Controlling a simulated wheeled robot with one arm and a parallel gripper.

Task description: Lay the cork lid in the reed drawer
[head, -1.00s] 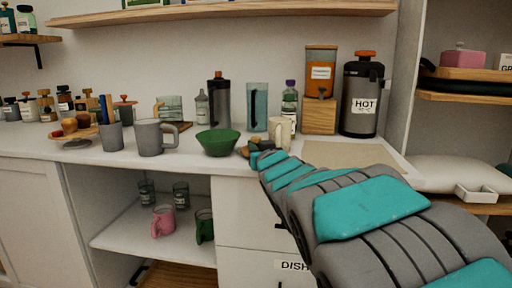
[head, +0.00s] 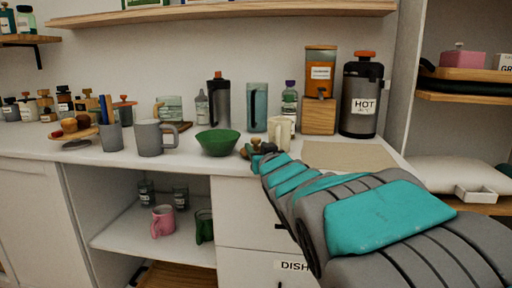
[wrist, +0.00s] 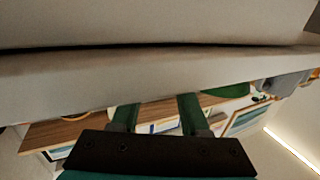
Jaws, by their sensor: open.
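I cannot make out the cork lid for certain. A small brown wooden-looking thing (head: 243,153) lies on the counter beside the green bowl, partly hidden by my gripper. My gripper (head: 262,155) is at the counter's front edge, right of the bowl and in front of the cream mug. In the wrist view its two green fingers (wrist: 157,113) stand apart with nothing seen between them. No drawer shows as the reed drawer. The upper drawer front (head: 238,212) below the counter looks shut and is partly hidden by my arm.
The green bowl (head: 217,142), grey mug (head: 149,138) and cream mug (head: 279,133) stand near my gripper. A flask marked HOT (head: 360,95) and a beige mat (head: 345,155) are at right. A lower drawer (head: 240,264) carries a partly hidden DISH label.

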